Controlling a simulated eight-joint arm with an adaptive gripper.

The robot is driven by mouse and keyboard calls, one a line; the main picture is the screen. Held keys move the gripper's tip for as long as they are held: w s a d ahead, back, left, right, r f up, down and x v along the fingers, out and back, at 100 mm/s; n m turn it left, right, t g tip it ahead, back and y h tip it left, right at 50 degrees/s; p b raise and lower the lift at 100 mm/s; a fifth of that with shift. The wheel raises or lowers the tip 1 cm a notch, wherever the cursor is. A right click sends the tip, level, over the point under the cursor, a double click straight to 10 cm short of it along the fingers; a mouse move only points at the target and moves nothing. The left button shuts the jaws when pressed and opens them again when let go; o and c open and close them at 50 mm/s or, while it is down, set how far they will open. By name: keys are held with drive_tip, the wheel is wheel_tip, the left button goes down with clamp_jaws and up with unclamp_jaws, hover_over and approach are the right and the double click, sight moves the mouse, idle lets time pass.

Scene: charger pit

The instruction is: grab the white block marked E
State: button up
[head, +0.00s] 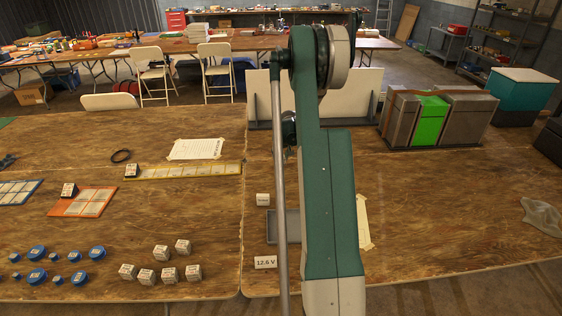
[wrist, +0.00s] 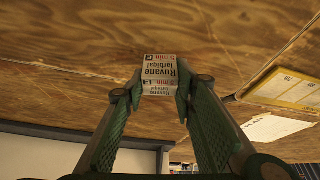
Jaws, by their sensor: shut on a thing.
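In the wrist view my gripper (wrist: 158,88) is shut on a white block (wrist: 159,68) printed with dark and red lettering. The block sits between the two green fingertips, and a small dark mark on it is too small to read surely. In the head view my gripper is mostly hidden behind my arm. Several white blocks (head: 160,252) stand in a cluster at the front of the left table. Another small white block (head: 262,199) stands on the right table, just left of my arm. The letters on these cannot be read.
Blue round tins (head: 38,252) stand at the front left. An orange tray (head: 83,202), a yellow strip tray (head: 190,171) and a paper sheet (head: 196,149) lie on the left table. A grey tray (head: 287,226) and a 12.6 V label (head: 265,262) are beside my arm.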

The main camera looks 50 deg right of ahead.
sight(281, 157)
wheel_tip(281, 157, up, 8)
drive_tip(key=shift+f+p, duration=0.1)
drive_tip(key=shift+p, duration=0.5)
